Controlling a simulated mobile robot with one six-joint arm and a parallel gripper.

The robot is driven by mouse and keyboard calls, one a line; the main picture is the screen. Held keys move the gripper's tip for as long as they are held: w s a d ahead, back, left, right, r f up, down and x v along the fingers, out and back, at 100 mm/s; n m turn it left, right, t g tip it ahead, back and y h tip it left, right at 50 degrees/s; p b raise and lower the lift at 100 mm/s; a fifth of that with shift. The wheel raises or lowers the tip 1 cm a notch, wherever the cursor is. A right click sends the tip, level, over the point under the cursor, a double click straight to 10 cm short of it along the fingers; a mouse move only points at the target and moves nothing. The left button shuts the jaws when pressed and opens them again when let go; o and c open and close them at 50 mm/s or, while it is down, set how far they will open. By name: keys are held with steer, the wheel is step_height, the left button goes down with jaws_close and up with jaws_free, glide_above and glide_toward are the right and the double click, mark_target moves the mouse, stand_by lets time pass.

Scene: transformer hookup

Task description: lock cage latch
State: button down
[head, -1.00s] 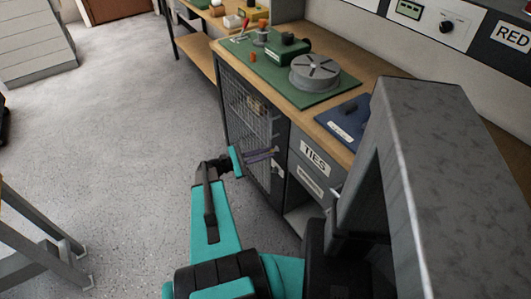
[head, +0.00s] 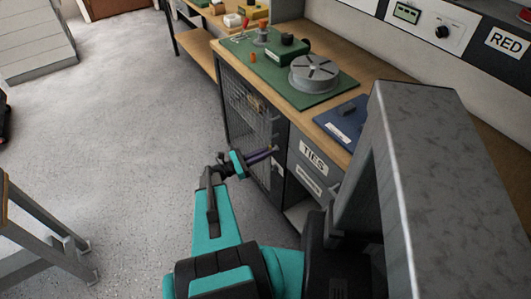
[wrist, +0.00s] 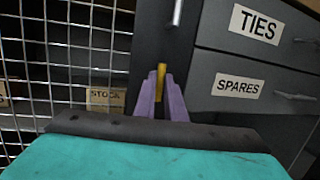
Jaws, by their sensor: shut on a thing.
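The wire cage door (head: 245,105) fills the front of the bench's left end; its mesh also shows in the wrist view (wrist: 70,40). It looks shut against the dark post (wrist: 160,45). My gripper (head: 270,150) is at the door's right edge, beside that post. In the wrist view its two purple fingers (wrist: 161,80) are shut on a narrow yellow piece, which looks like the latch handle (wrist: 161,70). The yellow piece points upward between the fingertips. Its lower part and the latch's base are hidden by the fingers.
Drawers labelled TIES (wrist: 258,25) and SPARES (wrist: 238,87) are just right of the post, with protruding handles. A STOCK box (wrist: 105,98) is behind the mesh. The bench top (head: 300,115) overhangs above. Open floor (head: 130,130) lies to the left.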

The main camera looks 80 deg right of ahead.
steer(key=c, duration=1.8)
jaws_free()
steer(key=b+v, duration=0.1)
steer(key=v, duration=1.2)
steer(key=shift+w+a+b, duration=0.2)
steer(key=shift+w+b, duration=0.1)
steer(key=shift+b, duration=0.05)
